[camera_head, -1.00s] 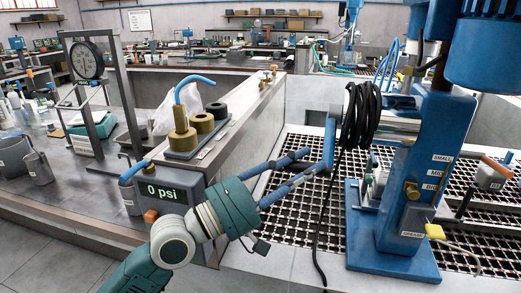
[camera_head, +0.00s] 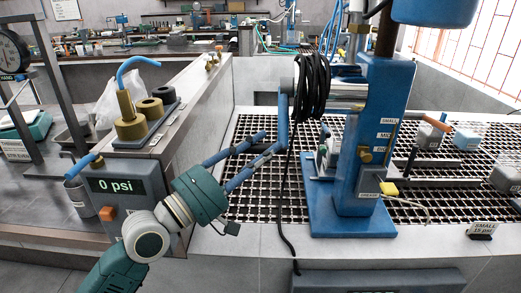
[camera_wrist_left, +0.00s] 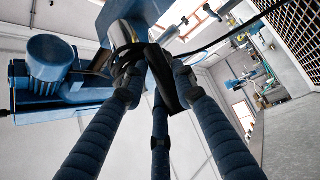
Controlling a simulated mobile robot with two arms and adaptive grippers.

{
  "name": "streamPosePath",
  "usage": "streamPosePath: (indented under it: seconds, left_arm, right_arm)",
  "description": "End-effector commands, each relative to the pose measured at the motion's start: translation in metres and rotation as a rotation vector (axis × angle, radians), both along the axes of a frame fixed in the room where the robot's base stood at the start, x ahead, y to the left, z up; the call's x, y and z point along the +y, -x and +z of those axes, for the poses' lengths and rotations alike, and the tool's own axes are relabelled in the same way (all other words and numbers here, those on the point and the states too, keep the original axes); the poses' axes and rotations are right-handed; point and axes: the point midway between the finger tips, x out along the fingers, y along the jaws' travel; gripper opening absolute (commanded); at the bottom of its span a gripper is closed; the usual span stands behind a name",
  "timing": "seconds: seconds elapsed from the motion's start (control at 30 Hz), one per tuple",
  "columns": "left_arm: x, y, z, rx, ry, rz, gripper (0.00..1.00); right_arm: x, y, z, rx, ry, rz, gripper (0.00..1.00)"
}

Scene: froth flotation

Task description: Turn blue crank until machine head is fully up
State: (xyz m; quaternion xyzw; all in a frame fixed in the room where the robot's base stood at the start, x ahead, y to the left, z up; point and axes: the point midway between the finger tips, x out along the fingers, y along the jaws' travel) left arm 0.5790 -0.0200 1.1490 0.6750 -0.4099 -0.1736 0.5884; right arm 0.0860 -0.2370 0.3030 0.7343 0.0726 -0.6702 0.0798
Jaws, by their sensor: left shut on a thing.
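The blue machine (camera_head: 376,125) stands on a blue base plate, its blue head (camera_head: 435,10) high on the column and cut off by the top edge. The blue crank (camera_head: 283,112) hangs down at the machine's left side, beside a coil of black cable. My left gripper (camera_head: 270,143) has its blue fingers at the crank's lower end and is shut on it. In the left wrist view the fingers (camera_wrist_left: 150,75) converge around a dark part below the machine, and the exact contact is partly hidden. My right gripper is not in view.
A metal grating (camera_head: 255,205) surrounds the machine base. A gauge box reading 0 psi (camera_head: 130,205) stands left of my arm.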

Motion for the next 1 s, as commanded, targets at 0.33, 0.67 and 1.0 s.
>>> streamPosePath:
  seconds: [0.33, 0.67, 1.0]
  left_arm:
    - [0.001, -0.002, -0.002, 0.003, -0.003, 0.004, 0.47]
    - [0.001, -0.001, 0.001, -0.001, 0.0, 0.002, 0.47]
    - [0.001, 0.0, 0.06, -0.012, 0.006, 0.003, 0.47]
  right_arm:
    - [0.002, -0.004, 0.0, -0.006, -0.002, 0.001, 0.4]
    - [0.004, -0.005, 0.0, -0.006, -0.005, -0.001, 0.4]
    - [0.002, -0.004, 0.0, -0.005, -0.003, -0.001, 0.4]
